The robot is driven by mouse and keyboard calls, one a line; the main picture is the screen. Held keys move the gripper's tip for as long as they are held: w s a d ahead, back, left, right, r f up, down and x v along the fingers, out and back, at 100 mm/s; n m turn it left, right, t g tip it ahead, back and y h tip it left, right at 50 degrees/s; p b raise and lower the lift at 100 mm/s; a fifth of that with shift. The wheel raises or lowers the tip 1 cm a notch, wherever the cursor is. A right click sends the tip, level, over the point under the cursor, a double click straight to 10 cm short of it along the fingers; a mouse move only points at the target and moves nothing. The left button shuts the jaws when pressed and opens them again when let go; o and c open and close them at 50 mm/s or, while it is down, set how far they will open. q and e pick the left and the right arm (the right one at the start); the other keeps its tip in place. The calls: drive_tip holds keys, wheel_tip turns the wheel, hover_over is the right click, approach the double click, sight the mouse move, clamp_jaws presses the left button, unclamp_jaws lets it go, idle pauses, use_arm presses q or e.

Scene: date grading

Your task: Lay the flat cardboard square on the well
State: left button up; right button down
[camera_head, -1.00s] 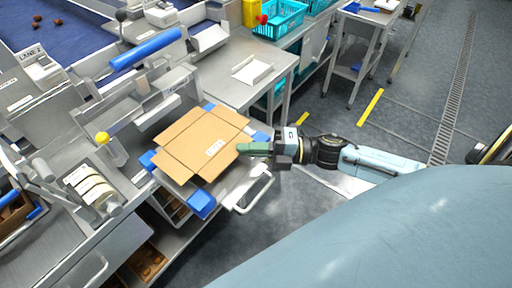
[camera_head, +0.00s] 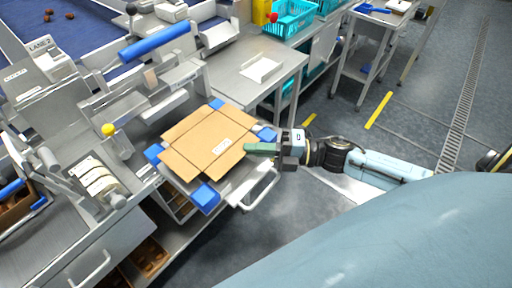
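The flat cardboard square (camera_head: 207,141) has fold lines and a white label. It lies over the well, between blue corner blocks (camera_head: 205,195); the well's inside is hidden beneath it. My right gripper (camera_head: 250,149) comes in from the right, with its green fingertips at the cardboard's right edge. From this view I cannot tell whether the fingers are closed on that edge or only beside it. My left gripper is not in view.
A metal handle (camera_head: 262,190) sticks out at the station's front right. A yellow knob (camera_head: 108,130) and a label roll (camera_head: 95,180) stand to the left. A grey side table (camera_head: 235,75) with a white tray (camera_head: 261,69) is behind. Open floor lies to the right.

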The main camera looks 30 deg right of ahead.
sight(265, 170)
drive_tip(key=shift+s+f, duration=0.25)
drive_tip(key=shift+f, duration=0.35)
drive_tip(key=c, duration=1.6)
unclamp_jaws()
drive_tip(key=shift+s+f+b, duration=0.1)
drive_tip(key=shift+f+b, duration=0.35)
drive_tip(key=shift+f, duration=0.1)
drive_tip(key=shift+s, duration=0.1)
drive_tip(key=shift+s+d+p, duration=0.15)
drive_tip(key=shift+s+p, duration=0.2)
drive_tip(key=shift+s, duration=0.2)
drive_tip(key=shift+s+d, duration=0.35)
drive_tip(key=shift+s, duration=0.05)
drive_tip(key=shift+s+d+r+p, duration=0.25)
drive_tip(key=shift+s+p, duration=0.2)
drive_tip(key=shift+s, duration=0.15)
drive_tip(key=shift+s+d+p, duration=0.35)
drive_tip(key=shift+s, duration=0.55)
drive_tip(key=shift+s+d+p, duration=0.3)
drive_tip(key=shift+s+p, duration=0.05)
drive_tip(key=shift+s, duration=0.55)
